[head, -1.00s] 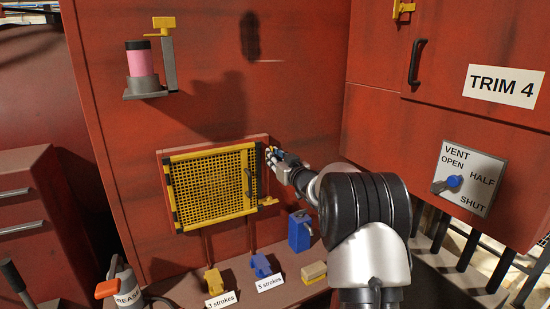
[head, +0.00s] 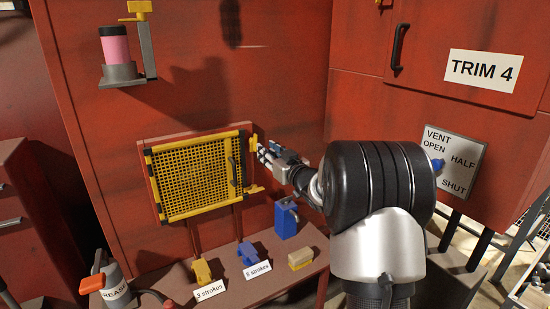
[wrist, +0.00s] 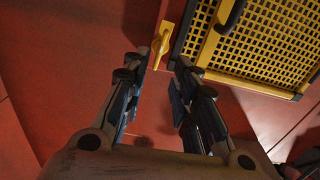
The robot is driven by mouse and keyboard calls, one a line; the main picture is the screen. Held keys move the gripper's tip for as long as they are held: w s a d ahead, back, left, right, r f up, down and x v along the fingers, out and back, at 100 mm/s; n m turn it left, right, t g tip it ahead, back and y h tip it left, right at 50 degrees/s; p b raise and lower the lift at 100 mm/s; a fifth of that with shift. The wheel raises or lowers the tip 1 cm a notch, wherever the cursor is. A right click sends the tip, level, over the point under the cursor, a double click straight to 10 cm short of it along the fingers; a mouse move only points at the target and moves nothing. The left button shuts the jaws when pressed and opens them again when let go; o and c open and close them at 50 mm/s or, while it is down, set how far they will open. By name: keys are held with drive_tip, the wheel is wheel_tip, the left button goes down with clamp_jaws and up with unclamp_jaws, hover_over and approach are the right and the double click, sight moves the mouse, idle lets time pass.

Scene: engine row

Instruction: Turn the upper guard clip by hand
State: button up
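The yellow mesh guard (head: 198,176) is shut against the red panel, with a black handle (head: 233,171) near its right edge. The upper guard clip (head: 254,141) is yellow and sits by the guard's upper right corner, partly hidden by my gripper in the head view. The upper clip also shows in the wrist view (wrist: 161,44), just beyond and between my fingertips. My gripper (wrist: 156,66) is open, its two dark fingers apart on either side of the clip's line; contact is not visible. The lower guard clip (head: 252,189) sticks out to the right of the frame.
Below, a ledge carries yellow (head: 201,271) and blue (head: 248,254) pedals with stroke labels, a blue can (head: 286,220) and a tan block (head: 301,259). A pink cup (head: 115,46) sits above left. A vent lever plate (head: 452,160) is right of my arm.

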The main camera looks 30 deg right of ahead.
drive_tip(key=s, duration=0.4)
drive_tip(key=shift+s, duration=0.15)
drive_tip(key=shift+d, duration=0.1)
drive_tip(key=s+a+r+m+g+h, duration=0.25)
drive_tip(key=s+a+g+h, duration=0.2)
drive_tip(key=s+a, duration=0.5)
drive_tip(key=s+a+f+g+y, duration=0.1)
drive_tip(key=s+a+f+g, duration=0.2)
drive_tip(key=s, duration=0.7)
drive_tip(key=s+a+f+n+g+y, duration=0.1)
drive_tip(key=s+a+f+g, duration=0.2)
drive_tip(key=s+a, duration=0.3)
drive_tip(key=s+a+f+n+g+y, duration=0.1)
drive_tip(key=s+a+f+g+y, duration=0.1)
drive_tip(key=s, duration=1.4)
wheel_tip(320, 180, down, 3)
drive_tip(key=shift+a+r+g, duration=0.2)
drive_tip(key=shift+a+g, duration=0.25)
drive_tip(key=shift+a, duration=0.75)
